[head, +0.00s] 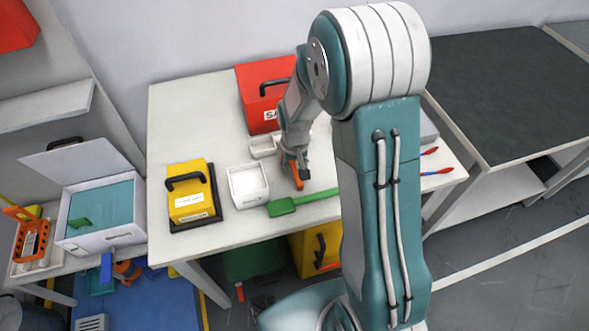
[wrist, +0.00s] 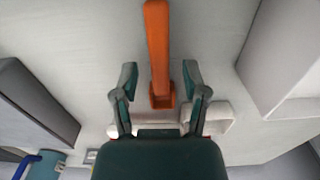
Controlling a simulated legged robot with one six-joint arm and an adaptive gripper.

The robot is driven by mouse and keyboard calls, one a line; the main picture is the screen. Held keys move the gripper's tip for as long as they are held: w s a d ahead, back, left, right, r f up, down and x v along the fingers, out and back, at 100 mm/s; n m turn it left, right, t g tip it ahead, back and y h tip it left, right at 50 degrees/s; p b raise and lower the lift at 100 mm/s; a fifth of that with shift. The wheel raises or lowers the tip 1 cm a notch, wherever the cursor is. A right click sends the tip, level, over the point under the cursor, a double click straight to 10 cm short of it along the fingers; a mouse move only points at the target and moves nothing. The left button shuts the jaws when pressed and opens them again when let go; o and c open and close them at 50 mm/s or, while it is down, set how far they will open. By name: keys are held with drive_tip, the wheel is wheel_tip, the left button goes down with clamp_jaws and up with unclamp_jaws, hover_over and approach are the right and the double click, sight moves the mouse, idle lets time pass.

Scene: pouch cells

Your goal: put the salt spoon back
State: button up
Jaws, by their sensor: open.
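An orange spoon (head: 296,177) with a long handle and a small square end lies on the white table in front of my gripper (head: 294,160). In the wrist view the orange spoon (wrist: 158,45) runs up between the two fingers of my gripper (wrist: 160,76), with clear gaps on both sides. My gripper is open and holds nothing. No label shows which is the salt spoon. A red box (head: 258,80) with a partly hidden label starting "SA" stands behind my arm.
A white tray with white contents (head: 266,199) and a smaller white tray (head: 262,147) stand left of my gripper. A yellow block with a black handle (head: 190,195) is further left. Red-and-blue tools (head: 437,171) lie at the right edge. The table's back left is clear.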

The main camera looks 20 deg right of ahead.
sight(295, 170)
wheel_tip(295, 170, up, 11)
drive_tip(key=s+r+t, duration=0.5)
drive_tip(key=s+r, duration=1)
drive_tip(key=s, duration=0.4)
drive_tip(key=shift+s+t, duration=0.3)
drive_tip(key=shift+s, duration=0.1)
drive_tip(key=shift+r, duration=0.1)
idle(0.5)
